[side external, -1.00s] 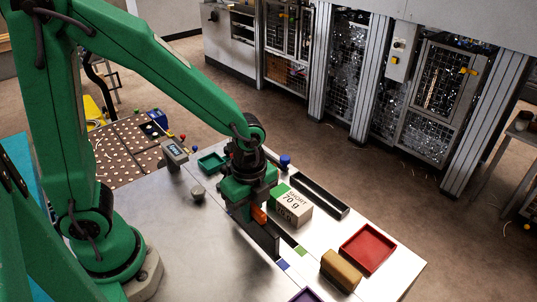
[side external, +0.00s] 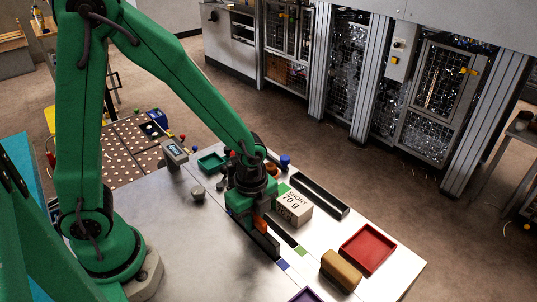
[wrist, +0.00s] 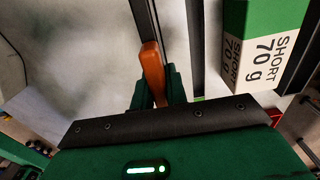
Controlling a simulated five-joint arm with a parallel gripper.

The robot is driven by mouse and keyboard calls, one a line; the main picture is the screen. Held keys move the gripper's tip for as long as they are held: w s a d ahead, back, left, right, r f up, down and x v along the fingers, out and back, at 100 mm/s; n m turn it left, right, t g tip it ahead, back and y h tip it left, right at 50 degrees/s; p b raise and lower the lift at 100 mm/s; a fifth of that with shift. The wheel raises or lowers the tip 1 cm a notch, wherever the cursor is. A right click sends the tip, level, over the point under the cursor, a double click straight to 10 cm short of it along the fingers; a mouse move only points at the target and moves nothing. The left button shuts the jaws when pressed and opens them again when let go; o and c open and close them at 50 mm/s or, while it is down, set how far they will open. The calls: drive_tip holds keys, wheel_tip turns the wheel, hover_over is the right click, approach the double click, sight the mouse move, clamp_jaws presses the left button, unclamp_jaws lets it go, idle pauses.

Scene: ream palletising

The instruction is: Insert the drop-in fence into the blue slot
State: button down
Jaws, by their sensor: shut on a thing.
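My gripper (side external: 258,215) is shut on the orange tab (side external: 261,223) of the drop-in fence (side external: 262,242), a long dark upright plate. In the wrist view the orange tab (wrist: 152,68) stands between my green fingers (wrist: 157,92). The fence lies in line with the blue slot, whose blue end mark (side external: 283,265) shows just beyond the fence's near end. The fence and gripper hide the slot, and I cannot tell whether the fence's lower edge is in it. A parallel dark slot with a green mark (side external: 300,250) lies to the right.
A green-and-white ream marked SHORT 70 g (side external: 294,208) stands close right of my gripper. Beyond it is a long black tray (side external: 320,197).

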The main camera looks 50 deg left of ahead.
drive_tip(key=shift+f, duration=0.15)
drive_tip(key=c, duration=1.4)
unclamp_jaws()
drive_tip(key=shift+r, duration=6.2)
drive_tip(key=s+a+r+n+t, duration=0.5)
drive_tip(key=s+a+r+n, duration=0.2)
drive_tip(key=n, duration=1.1)
drive_tip(key=shift+a+r+t, duration=0.3)
drive_tip(key=shift+a+r, duration=0.7)
drive_tip(key=shift+r, duration=0.25)
